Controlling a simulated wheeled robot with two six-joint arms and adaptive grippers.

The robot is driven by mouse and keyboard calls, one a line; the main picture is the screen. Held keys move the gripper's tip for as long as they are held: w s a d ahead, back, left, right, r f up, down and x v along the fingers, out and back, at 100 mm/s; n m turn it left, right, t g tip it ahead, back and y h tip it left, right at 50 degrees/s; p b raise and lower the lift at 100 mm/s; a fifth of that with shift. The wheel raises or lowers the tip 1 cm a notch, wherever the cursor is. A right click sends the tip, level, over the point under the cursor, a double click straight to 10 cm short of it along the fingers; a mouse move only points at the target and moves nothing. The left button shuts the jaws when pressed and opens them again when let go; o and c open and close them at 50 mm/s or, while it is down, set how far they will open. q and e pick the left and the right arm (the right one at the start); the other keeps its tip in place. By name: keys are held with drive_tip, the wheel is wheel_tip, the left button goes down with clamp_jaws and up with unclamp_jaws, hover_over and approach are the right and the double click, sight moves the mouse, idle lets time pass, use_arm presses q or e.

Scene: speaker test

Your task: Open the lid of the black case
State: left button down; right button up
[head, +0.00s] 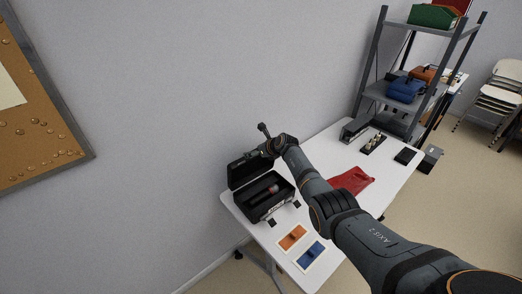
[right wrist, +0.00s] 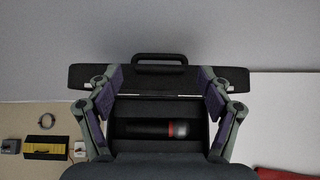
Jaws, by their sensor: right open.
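The black case (head: 262,214) stands on the white table near its left end. Its lid (head: 244,170) is raised and leans back towards the wall. Inside lies a dark cylinder with a red ring (right wrist: 160,129), perhaps a microphone. In the right wrist view the lid (right wrist: 160,79) with its handle (right wrist: 160,58) spans beyond both fingers. My right gripper (right wrist: 160,82) is open, its fingers apart in front of the lid; I cannot tell whether they touch it. In the head view my right gripper (head: 267,150) is at the lid's upper right, partly hidden by its wrist. My left gripper is out of view.
On the table (head: 265,237) are an orange card (head: 292,237), a blue card (head: 311,255), a red cloth (head: 352,181) and a dark tray (head: 373,143). A grey shelf (head: 408,62) stands behind the far end. The wall (head: 180,120) is close behind the case.

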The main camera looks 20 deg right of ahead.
drive_tip(key=v, duration=0.6)
drive_tip(key=shift+s+r, duration=0.25)
